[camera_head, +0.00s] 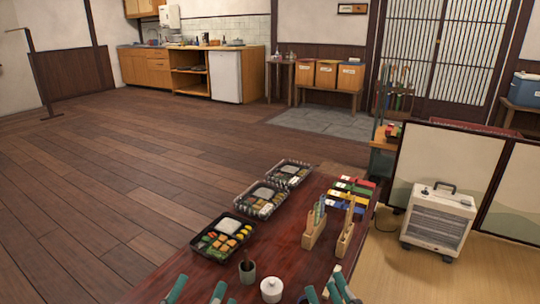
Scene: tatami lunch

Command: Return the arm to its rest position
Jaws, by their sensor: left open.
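My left gripper (197,291) shows at the bottom edge, its two teal fingers spread apart with nothing seen between them. It is in front of the dark red table, left of a white lidded pot (271,290). My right gripper (325,292) shows at the bottom edge, right of the pot. Its teal fingers are partly cut off by the frame, and a small pale piece shows close by its tips. I cannot tell whether it is open or shut. Most of both arms is out of view.
The dark red table (180,268) carries three bento trays (224,238), a dark cup (247,271), two wooden holders (314,231) with upright sticks and several coloured packets (352,190). A white heater (438,220) stands right of it. The wooden floor (110,180) at left is clear.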

